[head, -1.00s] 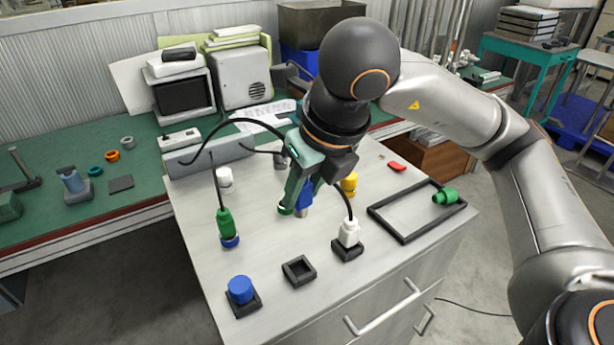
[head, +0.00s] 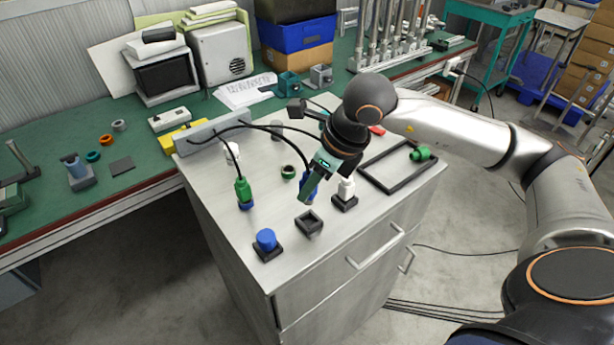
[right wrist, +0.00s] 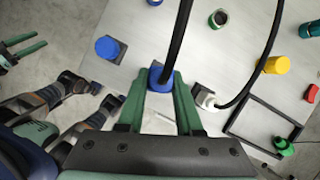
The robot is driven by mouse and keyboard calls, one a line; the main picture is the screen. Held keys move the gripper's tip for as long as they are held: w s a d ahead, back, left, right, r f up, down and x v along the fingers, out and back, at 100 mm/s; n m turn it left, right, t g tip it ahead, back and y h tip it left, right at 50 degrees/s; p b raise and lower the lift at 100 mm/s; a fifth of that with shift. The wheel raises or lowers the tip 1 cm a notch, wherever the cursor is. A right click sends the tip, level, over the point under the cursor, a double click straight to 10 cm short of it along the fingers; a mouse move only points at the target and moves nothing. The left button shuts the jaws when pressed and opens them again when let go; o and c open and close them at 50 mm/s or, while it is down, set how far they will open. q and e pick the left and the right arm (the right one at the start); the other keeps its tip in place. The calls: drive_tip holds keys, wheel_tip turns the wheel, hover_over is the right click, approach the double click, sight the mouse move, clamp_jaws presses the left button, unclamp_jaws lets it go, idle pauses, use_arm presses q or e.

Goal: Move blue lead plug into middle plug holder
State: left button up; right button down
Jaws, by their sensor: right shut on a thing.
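My right gripper (head: 311,192) is shut on the blue lead plug (head: 307,189), whose black lead runs back from it. The blue plug also shows between the green fingers in the right wrist view (right wrist: 160,77). The middle plug holder (head: 309,223) is a black square socket with nothing in it, just in front of and below the held plug in the head view. In the right wrist view the gripper and plug hide most of it. My left gripper (right wrist: 25,46) shows only in the right wrist view, at the left edge, with its fingers apart and empty.
A blue cap sits in the left holder (head: 266,240) and a white lead plug (head: 346,188) stands in the right one. A green lead plug (head: 242,190) stands behind. A black frame (head: 384,180) and green piece (head: 420,154) lie right. A yellow cap (right wrist: 275,65) stands nearby.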

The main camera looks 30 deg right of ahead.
drive_tip(key=shift+d+f+b, duration=0.1)
drive_tip(key=shift+f+b, duration=1.8)
drive_tip(key=shift+f, duration=1.05)
drive_tip(key=shift+b, duration=0.5)
drive_tip(key=shift+f+b, duration=0.65)
drive_tip(key=shift+b, duration=0.05)
drive_tip(key=c, duration=0.8)
unclamp_jaws()
drive_tip(key=shift+r, duration=0.1)
drive_tip(key=shift+c, duration=0.2)
drive_tip(key=p+v, duration=0.5)
drive_tip(key=v, duration=0.6)
